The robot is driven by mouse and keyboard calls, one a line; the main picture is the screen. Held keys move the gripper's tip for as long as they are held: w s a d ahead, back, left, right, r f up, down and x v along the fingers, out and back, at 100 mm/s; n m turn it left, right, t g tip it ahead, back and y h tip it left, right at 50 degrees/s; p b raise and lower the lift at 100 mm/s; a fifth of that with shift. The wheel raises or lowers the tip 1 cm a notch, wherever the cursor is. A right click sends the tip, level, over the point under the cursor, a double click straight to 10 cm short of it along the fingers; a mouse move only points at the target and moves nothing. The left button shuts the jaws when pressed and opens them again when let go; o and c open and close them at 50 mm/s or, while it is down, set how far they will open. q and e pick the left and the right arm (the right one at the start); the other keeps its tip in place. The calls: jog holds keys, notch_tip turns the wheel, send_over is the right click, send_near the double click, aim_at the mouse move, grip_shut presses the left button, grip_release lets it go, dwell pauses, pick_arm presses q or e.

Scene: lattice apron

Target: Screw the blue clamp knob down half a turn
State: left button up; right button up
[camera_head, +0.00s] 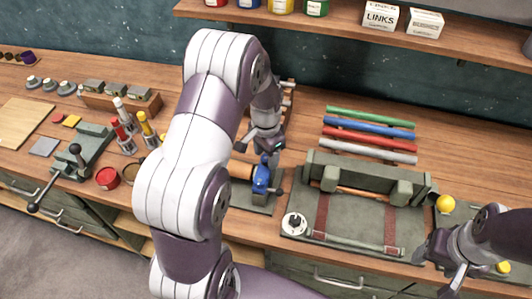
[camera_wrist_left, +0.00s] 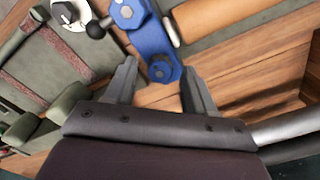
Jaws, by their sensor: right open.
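The blue clamp (camera_head: 262,174) stands on a small dark plate near the front of the bench, at the end of a tan cylinder (camera_head: 240,170). In the left wrist view the blue clamp (camera_wrist_left: 150,38) shows two hex-headed bolts, and a dark ball-ended lever sticks out beside it. My left gripper (camera_head: 259,153) is open just behind the clamp. In the left wrist view the clamp's rounded blue end lies between my left fingertips (camera_wrist_left: 158,68), with gaps on both sides; I cannot tell the depth. My right gripper (camera_head: 438,268) is open and empty at the lower right.
A grey-green fixture (camera_head: 365,175) with red straps and a white dial (camera_head: 294,223) sit right of the clamp. Coloured rods (camera_head: 368,134) lie behind it. A shelf (camera_head: 350,22) crosses above.

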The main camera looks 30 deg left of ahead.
aim_at(266, 158)
pick_arm(q)
notch_tip(266, 158, up, 13)
jog(key=shift+f+b, duration=0.15)
jog(key=shift+b, duration=0.3)
jog(key=s+d+f+n+b, duration=0.2)
jog(key=s+d+f, duration=0.2)
jog(key=s, duration=0.3)
jog(key=s+d+f+n+t+b, duration=0.1)
jog(key=s+d+f+n, duration=0.1)
jog(key=s, duration=0.4)
notch_tip(266, 158, down, 3)
jog(key=shift+s+d+r+n+b, duration=0.2)
jog(key=shift+s+d+n+b, duration=0.2)
jog(key=shift+d, duration=0.45)
